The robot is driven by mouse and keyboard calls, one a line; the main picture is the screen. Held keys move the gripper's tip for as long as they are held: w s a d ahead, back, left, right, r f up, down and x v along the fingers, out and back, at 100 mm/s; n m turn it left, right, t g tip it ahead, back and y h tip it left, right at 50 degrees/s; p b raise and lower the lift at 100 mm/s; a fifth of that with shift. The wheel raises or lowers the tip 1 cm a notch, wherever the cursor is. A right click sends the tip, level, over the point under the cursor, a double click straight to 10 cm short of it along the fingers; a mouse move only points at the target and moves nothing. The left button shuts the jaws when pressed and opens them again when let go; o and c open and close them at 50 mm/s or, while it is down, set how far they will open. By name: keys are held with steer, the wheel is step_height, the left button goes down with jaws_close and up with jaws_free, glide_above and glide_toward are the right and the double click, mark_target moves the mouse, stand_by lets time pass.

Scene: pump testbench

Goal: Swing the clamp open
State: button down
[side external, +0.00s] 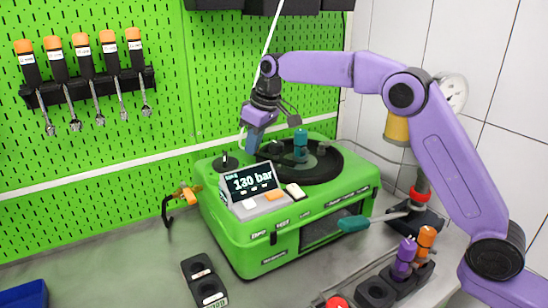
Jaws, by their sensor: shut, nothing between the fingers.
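The green pump testbench (235,232) stands on the grey table, with a display reading 130 bar (250,183) on its front. I cannot tell for certain which part is the clamp. An orange piece with a black hook-shaped part (181,194) is at the bench's left side. A teal upright part (301,145) stands on the round black plate (325,168) on top. A teal-ended lever (353,223) sticks out at the front right. My gripper (250,146) is shut and empty, pointing down over the back left of the bench top, left of the teal part. Its fingertips are small and partly unclear.
Several orange-handled tools (82,72) hang on the green pegboard at left. A black two-hole block (204,281) lies in front of the bench. A holder with purple and orange parts (404,258) stands at front right. A blue bin (24,295) is at lower left.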

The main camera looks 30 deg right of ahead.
steer(key=shift+w+d, duration=0.2)
steer(key=shift+d, duration=0.1)
steer(key=shift+w+d, duration=0.3)
steer(key=shift+d, duration=0.15)
steer(key=shift+a+r, duration=0.15)
steer(key=shift+r, duration=0.1)
stand_by(0.3)
steer(key=shift+s+a+r, duration=0.15)
steer(key=shift+a+r, duration=0.05)
steer(key=shift+r, duration=0.15)
steer(key=shift+s, duration=0.1)
stand_by(0.3)
